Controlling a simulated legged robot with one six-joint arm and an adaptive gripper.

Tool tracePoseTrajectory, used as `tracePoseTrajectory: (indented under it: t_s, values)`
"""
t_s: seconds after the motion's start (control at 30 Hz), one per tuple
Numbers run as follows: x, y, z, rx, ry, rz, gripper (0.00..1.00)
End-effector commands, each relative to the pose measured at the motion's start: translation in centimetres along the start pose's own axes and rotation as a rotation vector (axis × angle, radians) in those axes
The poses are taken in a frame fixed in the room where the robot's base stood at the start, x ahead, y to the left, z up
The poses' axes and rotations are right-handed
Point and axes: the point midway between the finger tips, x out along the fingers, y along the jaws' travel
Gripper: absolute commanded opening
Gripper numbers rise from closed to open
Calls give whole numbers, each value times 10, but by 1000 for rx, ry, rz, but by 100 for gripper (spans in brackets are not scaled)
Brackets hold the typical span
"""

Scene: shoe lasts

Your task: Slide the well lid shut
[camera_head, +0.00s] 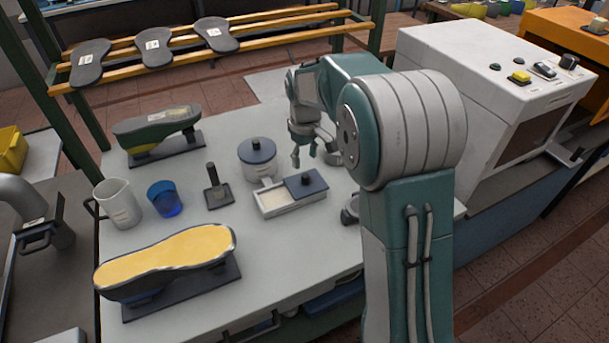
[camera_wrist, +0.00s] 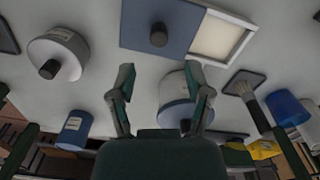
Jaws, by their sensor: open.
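The well (camera_head: 288,207) is a low white rectangular box on the light table. Its blue-grey sliding lid (camera_head: 312,180) with a dark knob (camera_head: 306,181) covers the right part. The left part is open and shows a cream inside (camera_head: 278,198). In the wrist view the lid (camera_wrist: 185,22) and its knob (camera_wrist: 158,36) lie ahead of the fingertips, with the open cream part (camera_wrist: 217,38) to the right. My gripper (camera_head: 314,159) is open and empty, above the table behind the well. Its two fingers also show in the wrist view (camera_wrist: 158,76).
A round white pot with a blue lid (camera_head: 258,151) stands close behind the well. A brush on a stand (camera_head: 214,187), a blue cup (camera_head: 166,199), a white jug (camera_head: 117,204) and a yellow-soled last (camera_head: 170,259) stand left. A white machine (camera_head: 480,85) stands right.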

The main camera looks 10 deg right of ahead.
Motion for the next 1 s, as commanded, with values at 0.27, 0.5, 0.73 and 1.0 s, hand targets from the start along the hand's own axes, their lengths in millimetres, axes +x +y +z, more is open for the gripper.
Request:
tracePoseTrajectory:
  t_s: [0.27, 0.5, 0.73, 1.0]
  values:
    - [50, 0, 1, 1, -2, -2, 64]
    - [69, 0, 0, 1, 1, 0, 64]
    - [70, 0, 0, 1, 1, 1, 64]
    - [70, 0, 0, 1, 1, 0, 0]
